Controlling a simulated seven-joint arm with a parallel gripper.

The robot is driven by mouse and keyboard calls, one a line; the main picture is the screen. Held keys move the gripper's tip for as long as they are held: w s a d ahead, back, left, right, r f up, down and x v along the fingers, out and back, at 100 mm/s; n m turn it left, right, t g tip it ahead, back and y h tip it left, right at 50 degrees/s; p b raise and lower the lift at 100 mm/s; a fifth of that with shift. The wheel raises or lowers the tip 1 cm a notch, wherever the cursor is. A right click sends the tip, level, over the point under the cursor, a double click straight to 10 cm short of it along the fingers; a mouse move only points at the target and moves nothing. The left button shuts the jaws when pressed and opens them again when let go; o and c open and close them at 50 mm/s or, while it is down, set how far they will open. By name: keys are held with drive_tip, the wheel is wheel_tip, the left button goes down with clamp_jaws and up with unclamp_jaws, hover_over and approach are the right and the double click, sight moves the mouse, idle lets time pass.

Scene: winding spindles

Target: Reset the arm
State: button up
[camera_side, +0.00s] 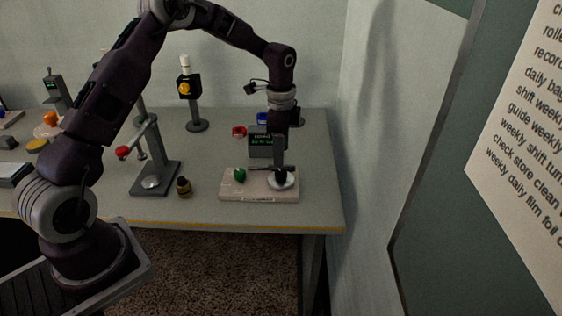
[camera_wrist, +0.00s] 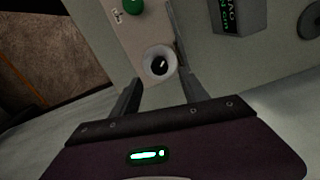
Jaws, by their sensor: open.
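My gripper (camera_side: 280,168) points down over the right part of a pale base plate (camera_side: 230,192) on the table. In the wrist view, my gripper (camera_wrist: 150,60) has its two fingers apart, one on each side of a round pale dish with a dark centre (camera_wrist: 160,63). Nothing shows held between the fingers. The plate also carries a green knob (camera_side: 240,175), left of my gripper; the knob shows at the top of the wrist view (camera_wrist: 131,6). In the side view my gripper partly hides the dish, and I cannot tell whether the fingers touch anything.
A grey display box with green text (camera_side: 262,143) stands just behind the plate. A black and yellow post (camera_side: 190,90) stands farther back. The wall is right of the table.

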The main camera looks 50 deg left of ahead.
drive_tip(key=shift+r, duration=0.35)
drive_tip(key=s+d+r+n+t+y, duration=0.1)
drive_tip(key=s+d+r+n, duration=0.2)
drive_tip(key=s+r, duration=0.55)
drive_tip(key=s+d+r+n+t, duration=0.2)
drive_tip(key=s+d+r, duration=0.1)
drive_tip(key=s+r, duration=0.55)
drive_tip(key=s+d+r+n+t, duration=0.1)
drive_tip(key=s+n, duration=0.2)
drive_tip(key=s, duration=0.4)
drive_tip(key=s+d+r+n+t+h, duration=0.1)
drive_tip(key=s+d+n, duration=0.1)
drive_tip(key=s, duration=0.6)
drive_tip(key=shift+s+n+t, duration=0.2)
drive_tip(key=shift+n+t, duration=0.1)
drive_tip(key=shift+n, duration=0.1)
